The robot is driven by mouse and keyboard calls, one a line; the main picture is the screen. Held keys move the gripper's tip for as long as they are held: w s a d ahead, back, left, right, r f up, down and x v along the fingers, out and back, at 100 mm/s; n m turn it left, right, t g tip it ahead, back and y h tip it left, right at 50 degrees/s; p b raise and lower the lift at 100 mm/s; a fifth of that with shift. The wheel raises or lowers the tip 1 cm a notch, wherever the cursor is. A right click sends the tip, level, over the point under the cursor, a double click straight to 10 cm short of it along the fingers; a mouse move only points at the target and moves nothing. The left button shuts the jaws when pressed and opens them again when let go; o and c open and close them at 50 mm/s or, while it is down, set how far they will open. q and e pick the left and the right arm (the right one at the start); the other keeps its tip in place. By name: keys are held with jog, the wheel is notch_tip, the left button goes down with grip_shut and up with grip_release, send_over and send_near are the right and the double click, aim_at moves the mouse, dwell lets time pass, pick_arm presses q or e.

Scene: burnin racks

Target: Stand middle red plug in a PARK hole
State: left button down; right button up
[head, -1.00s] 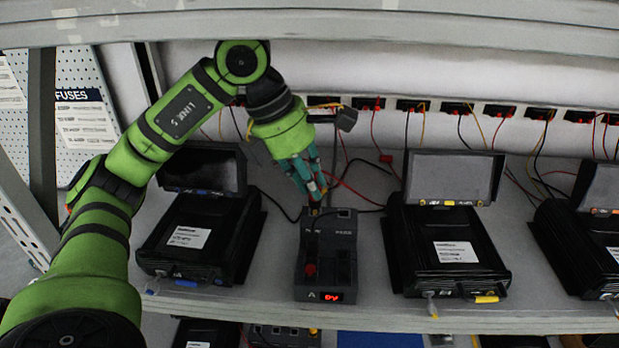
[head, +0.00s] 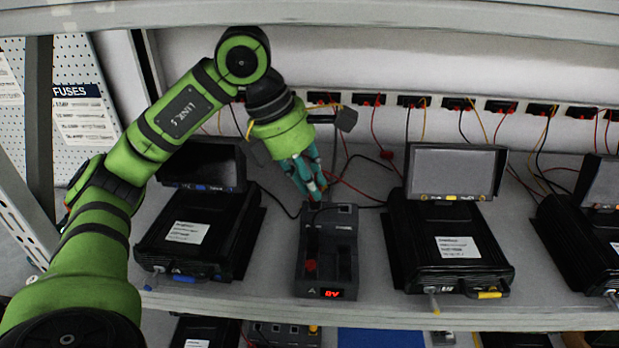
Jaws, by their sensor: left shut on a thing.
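A dark tester block (head: 342,222) stands on the shelf between two black units, with a small red display lit at its front. My left gripper (head: 316,196) points down over the back left of the block. It is shut on a plug, mostly hidden by the fingers; I cannot tell whether its tip is in a hole. One red plug (head: 310,267) stands at the front left of the block. Another small red piece (head: 387,155) lies at the back near the wires. The PARK lettering is too small to read. My right gripper is not in view.
Black units with screens stand at the left (head: 188,233) and right (head: 452,247) of the block. Red, black and yellow wires hang from a row of sockets (head: 413,101) on the back wall. A shelf beam (head: 400,38) crosses above. Grey shelf shows between units.

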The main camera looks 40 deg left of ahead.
pick_arm(q)
jog(key=shift+f, duration=0.1)
jog(key=c, duration=0.6)
grip_release()
jog(key=shift+c, duration=0.2)
jog(key=shift+r+p, duration=2.4)
jog(key=shift+r, duration=0.4)
